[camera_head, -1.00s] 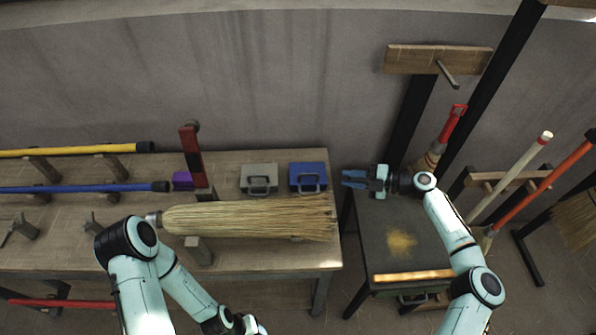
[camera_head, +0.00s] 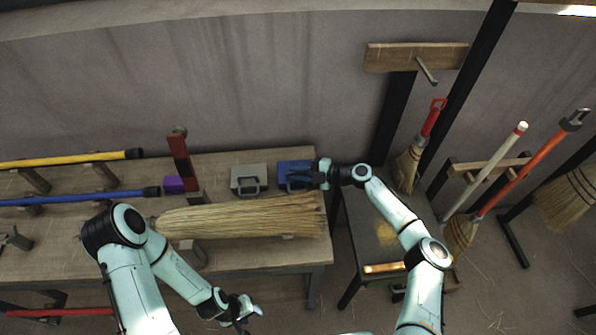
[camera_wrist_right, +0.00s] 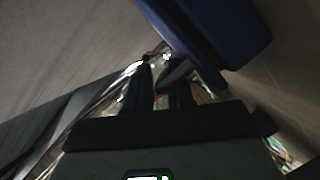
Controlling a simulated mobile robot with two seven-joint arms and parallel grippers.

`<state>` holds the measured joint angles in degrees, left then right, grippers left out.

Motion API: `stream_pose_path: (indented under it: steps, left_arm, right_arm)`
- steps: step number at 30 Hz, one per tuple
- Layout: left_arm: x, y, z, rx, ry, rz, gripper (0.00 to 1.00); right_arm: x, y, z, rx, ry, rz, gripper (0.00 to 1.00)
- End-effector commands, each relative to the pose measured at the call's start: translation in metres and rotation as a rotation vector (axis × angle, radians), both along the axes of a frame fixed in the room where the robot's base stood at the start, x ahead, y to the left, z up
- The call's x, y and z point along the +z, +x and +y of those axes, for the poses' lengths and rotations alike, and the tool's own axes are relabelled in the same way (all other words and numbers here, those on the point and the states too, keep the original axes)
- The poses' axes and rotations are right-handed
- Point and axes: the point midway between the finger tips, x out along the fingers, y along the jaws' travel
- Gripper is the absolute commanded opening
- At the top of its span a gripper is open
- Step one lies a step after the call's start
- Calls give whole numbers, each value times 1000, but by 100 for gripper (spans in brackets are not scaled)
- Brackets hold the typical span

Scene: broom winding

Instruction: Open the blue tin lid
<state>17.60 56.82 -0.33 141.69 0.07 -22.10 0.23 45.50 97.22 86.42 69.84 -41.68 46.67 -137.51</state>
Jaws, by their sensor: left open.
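The blue tin (camera_head: 287,167) stands near the back right corner of the workbench, its front partly hidden by my right gripper. My right gripper (camera_head: 299,181) reaches in from the right, its blue fingers at the tin's front, by the handle side. In the right wrist view the tin's dark blue side (camera_wrist_right: 225,28) is at the top, just beyond the fingers (camera_wrist_right: 162,75). The fingers look apart; I cannot tell whether they touch the handle. The lid looks closed. My left gripper (camera_head: 246,312) is open and empty, low in front of the bench.
A grey tin (camera_head: 249,179) stands left of the blue one. A large straw broom head (camera_head: 240,217) lies across the bench in front of both. A red upright post (camera_head: 181,158) and a purple block (camera_head: 174,185) are further left. A dark side table (camera_head: 372,215) stands right.

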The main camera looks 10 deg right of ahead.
Motion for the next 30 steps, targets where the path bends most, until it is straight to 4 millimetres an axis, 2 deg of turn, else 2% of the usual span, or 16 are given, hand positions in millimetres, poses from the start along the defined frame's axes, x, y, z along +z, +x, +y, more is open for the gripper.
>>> stream_pose_path:
  steps: [7, 9, 20, 30]
  left_arm:
    - [-1, -1, 0, 0, 0, 1, 43]
    - [-1, -1, 0, 0, 0, 1, 43]
    - [-1, -1, 0, 0, 0, 1, 43]
    - [0, -1, 0, 0, 0, 1, 43]
  right_arm:
    - [-1, -1, 1, 0, 0, 1, 22]
    - [-1, -1, 0, 0, 0, 1, 0]
    - [1, 1, 0, 1, -2, 27, 0]
    - [17, 11, 1, 2, -4, 218, 0]
